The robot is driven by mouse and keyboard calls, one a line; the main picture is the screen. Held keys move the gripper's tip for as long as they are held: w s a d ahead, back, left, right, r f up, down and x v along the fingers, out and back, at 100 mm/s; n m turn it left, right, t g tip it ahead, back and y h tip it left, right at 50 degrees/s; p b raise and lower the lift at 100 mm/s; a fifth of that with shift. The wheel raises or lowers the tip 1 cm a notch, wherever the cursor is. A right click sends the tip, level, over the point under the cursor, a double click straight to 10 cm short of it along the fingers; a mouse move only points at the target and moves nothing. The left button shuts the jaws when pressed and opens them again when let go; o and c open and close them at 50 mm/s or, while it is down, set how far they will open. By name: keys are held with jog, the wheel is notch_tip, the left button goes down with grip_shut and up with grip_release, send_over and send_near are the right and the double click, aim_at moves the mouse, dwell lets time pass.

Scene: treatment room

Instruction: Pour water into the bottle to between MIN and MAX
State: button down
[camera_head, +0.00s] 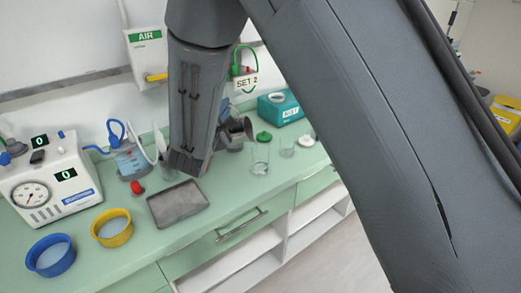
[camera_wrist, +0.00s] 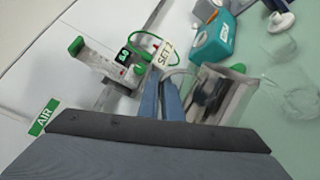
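My gripper (camera_head: 224,112) is in the middle of the head view, partly hidden behind my own arm. Its two blue-grey fingers show in the wrist view (camera_wrist: 168,95), closed at the handle of a shiny metal jug (camera_wrist: 222,92). In the head view the jug (camera_head: 238,130) is held above the counter, tilted, with its dark mouth towards the right. A clear bottle (camera_head: 260,157) stands upright on the counter, just right of and below the jug. Its MIN and MAX marks and its water level are too small to read. I see no stream of water.
A green cap (camera_head: 264,136) and clear cup (camera_head: 287,147) are near the bottle. A teal box (camera_head: 280,107) stands behind. A grey tray (camera_head: 178,204), yellow bowl (camera_head: 112,228), blue bowl (camera_head: 50,255) and gauge machine (camera_head: 47,182) are left.

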jog(key=shift+d+r, duration=0.15)
jog(key=shift+d, duration=0.05)
dwell(0.3)
jog(key=shift+a, duration=0.2)
jog(key=a+f+n+b, duration=0.2)
jog(key=a+f+n, duration=0.1)
jog(key=shift+w+f+b, duration=0.25)
jog(key=shift+w+b, duration=0.05)
jog(key=shift+w, duration=0.05)
jog(key=shift+a+f+n+b, duration=0.35)
jog(key=shift+f+n, duration=0.2)
jog(key=shift+n, duration=0.25)
dwell(0.3)
jog(key=a+f+n+b, duration=0.3)
jog(key=a+f, duration=0.1)
jog(key=f, duration=0.1)
jog(key=w+a+r+n+p, duration=0.1)
jog(key=a+r+n+p, duration=0.3)
jog(key=r, duration=0.5)
jog(key=shift+w+r+n+h+p, duration=0.4)
jog(key=shift+n+p, duration=0.8)
jog(key=shift+p, duration=0.1)
